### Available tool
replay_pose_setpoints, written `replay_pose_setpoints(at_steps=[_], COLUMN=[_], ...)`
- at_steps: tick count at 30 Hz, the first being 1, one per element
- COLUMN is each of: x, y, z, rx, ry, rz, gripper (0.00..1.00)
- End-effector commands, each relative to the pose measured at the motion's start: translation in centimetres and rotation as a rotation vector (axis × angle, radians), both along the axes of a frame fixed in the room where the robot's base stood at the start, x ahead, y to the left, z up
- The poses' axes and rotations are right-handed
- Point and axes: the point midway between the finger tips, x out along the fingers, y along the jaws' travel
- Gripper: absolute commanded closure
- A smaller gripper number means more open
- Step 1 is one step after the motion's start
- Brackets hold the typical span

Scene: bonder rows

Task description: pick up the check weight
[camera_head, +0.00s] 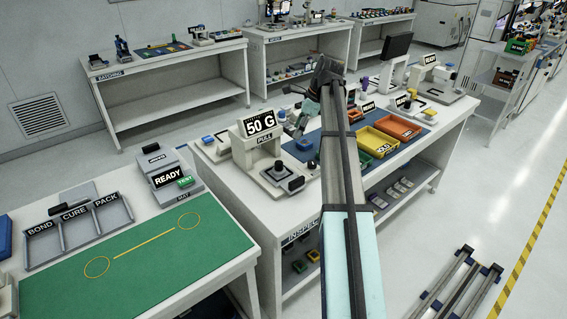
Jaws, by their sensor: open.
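No object can be made out for certain as the check weight. A small dark piece (279,166) stands at the front of the pull tester (262,148), whose display reads 50 G; it may be the weight or a part of the tester. My arm reaches up across the middle of the picture and bends at the far end. My gripper (291,127) is small in view, open, just behind and right of the tester's display. Its fingertips are hard to make out, and I see nothing held in it.
A blue mat (308,148) with a yellow tray (376,141) and an orange tray (398,126) lies right of the tester, partly behind my arm. A green mat (130,262), a rack (78,230) and a READY unit (170,176) are on the left bench.

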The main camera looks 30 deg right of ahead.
Motion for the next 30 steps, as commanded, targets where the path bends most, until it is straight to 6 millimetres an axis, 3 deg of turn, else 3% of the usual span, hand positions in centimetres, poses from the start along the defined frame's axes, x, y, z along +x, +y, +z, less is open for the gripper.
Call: replay_pose_setpoints(at_steps=[5,18,30], x=[0.3,2.1,2.7], y=[1.0,3.5,4.3], z=[-1.9,-9.4,-11.6], rx=[0.006,0.004,0.003], ry=[0.004,0.003,0.001], rz=[0.001,0.001,0.001], gripper=[0.39,0.39,0.39])
